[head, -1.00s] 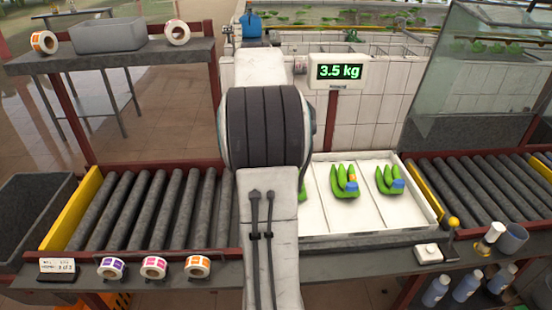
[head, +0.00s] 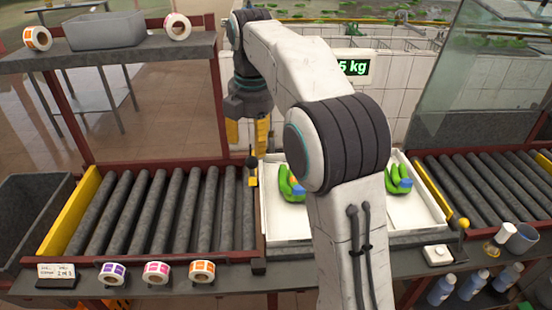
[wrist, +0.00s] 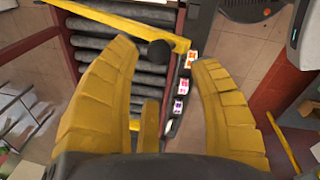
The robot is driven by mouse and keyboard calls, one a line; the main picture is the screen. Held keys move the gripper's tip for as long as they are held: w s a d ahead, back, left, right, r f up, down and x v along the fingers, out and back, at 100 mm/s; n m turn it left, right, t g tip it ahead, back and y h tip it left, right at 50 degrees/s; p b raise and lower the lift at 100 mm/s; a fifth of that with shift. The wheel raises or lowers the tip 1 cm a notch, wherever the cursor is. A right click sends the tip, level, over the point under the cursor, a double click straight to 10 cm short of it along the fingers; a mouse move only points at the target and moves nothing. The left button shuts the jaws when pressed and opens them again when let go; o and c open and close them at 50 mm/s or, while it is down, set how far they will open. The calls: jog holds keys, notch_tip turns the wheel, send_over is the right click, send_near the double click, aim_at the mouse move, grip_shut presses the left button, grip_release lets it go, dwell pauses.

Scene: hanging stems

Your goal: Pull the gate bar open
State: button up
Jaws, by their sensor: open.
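The gate bar (head: 253,180) is a yellow bar with a black knob (head: 251,160), at the right end of the left roller conveyor. In the head view it is seen nearly end-on. In the wrist view the yellow bar (wrist: 110,22) crosses the end of the rollers, with the black knob (wrist: 160,52) between the fingertips. My gripper (head: 247,146) has yellow fingers pointing down just above the knob. In the wrist view my gripper (wrist: 165,56) is open, fingers apart on both sides of the knob. I cannot tell whether either finger touches it.
A white tray (head: 285,226) with green banana bunches (head: 291,184) lies just right of the bar, partly hidden by my arm. The scale display (head: 352,67) stands behind. Label rolls (head: 157,272) line the front ledge. A shelf (head: 130,55) rises at the back left.

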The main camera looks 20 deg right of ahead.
aim_at(251, 158)
jog(key=shift+w+a+f+p, duration=0.1)
jog(key=shift+w+f+p, duration=0.05)
jog(key=shift+f+p, duration=0.9)
jog(key=shift+w+f+p, duration=0.15)
jog(key=shift+f+p, duration=0.6)
jog(key=shift+f, duration=0.5)
jog(key=shift+w+f, duration=0.15)
jog(key=shift+f, duration=1.15)
jog(key=shift+o, duration=0.2)
grip_shut()
jog(key=shift+r, duration=0.1)
